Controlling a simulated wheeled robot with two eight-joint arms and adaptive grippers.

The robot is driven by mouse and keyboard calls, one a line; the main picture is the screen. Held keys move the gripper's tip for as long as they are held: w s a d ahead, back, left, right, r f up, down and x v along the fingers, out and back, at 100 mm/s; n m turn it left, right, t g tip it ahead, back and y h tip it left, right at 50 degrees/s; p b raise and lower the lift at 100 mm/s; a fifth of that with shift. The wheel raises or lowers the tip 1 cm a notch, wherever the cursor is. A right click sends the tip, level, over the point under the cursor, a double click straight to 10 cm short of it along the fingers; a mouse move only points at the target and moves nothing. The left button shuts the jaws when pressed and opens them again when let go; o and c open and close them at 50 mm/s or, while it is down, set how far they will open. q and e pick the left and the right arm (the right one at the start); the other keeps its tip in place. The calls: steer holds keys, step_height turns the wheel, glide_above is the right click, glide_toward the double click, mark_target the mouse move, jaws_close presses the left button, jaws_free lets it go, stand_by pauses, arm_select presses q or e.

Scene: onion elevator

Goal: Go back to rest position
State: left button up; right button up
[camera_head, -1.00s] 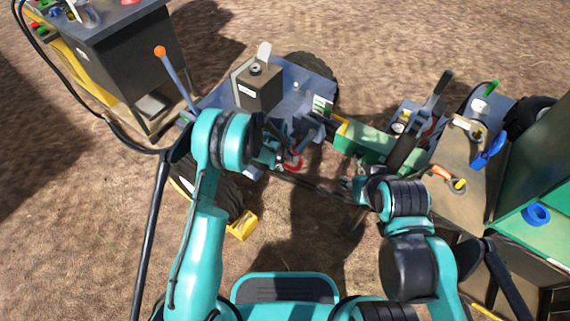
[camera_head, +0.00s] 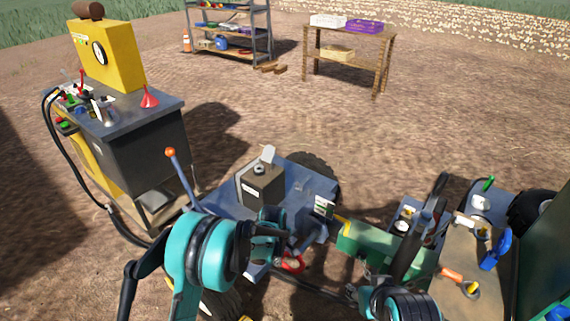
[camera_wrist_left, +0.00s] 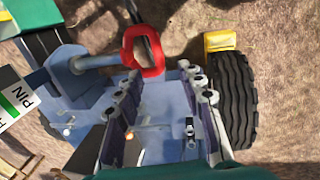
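My left gripper (camera_head: 284,240) hangs over the blue-grey machine frame (camera_head: 222,198) in the head view. In the left wrist view its two fingers (camera_wrist_left: 158,78) are spread apart with nothing between them. A red ring (camera_wrist_left: 142,50) on a blue-grey shaft lies just beyond the fingertips, apart from them; it also shows in the head view (camera_head: 290,263). My right gripper (camera_head: 360,291) is low in the head view, below the green beam (camera_head: 365,238). It is small and dark there, and its fingers are not clear.
A dark cabinet (camera_head: 150,150) with a yellow box (camera_head: 108,55) stands at left. An orange-tipped lever (camera_head: 180,175) rises beside my left arm. Green and tan machinery (camera_head: 470,262) crowds the right. A shelf (camera_head: 230,30) and wooden table (camera_head: 350,42) stand far back, with open dirt before them.

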arm_select(q)
steer(key=s+a+r+m+t, duration=0.1)
steer(key=s+a+r+m, duration=0.3)
steer(key=r, duration=0.6)
steer(key=s+a+r+m+t, duration=0.1)
steer(key=s+a+r, duration=0.4)
steer(key=r, duration=0.5)
steer(key=s+a+r+m+t, duration=0.1)
steer(key=s+a+r+m, duration=0.1)
steer(key=s, duration=0.6)
steer(key=s+a+r+m+t+y, duration=0.1)
steer(key=s+a+m+t, duration=0.1)
steer(key=s+a, duration=0.3)
steer(key=shift+s+a+r+m, duration=0.35)
steer(key=shift+s+m, duration=0.55)
steer(key=shift+s, duration=0.9)
steer(key=shift+d, duration=0.1)
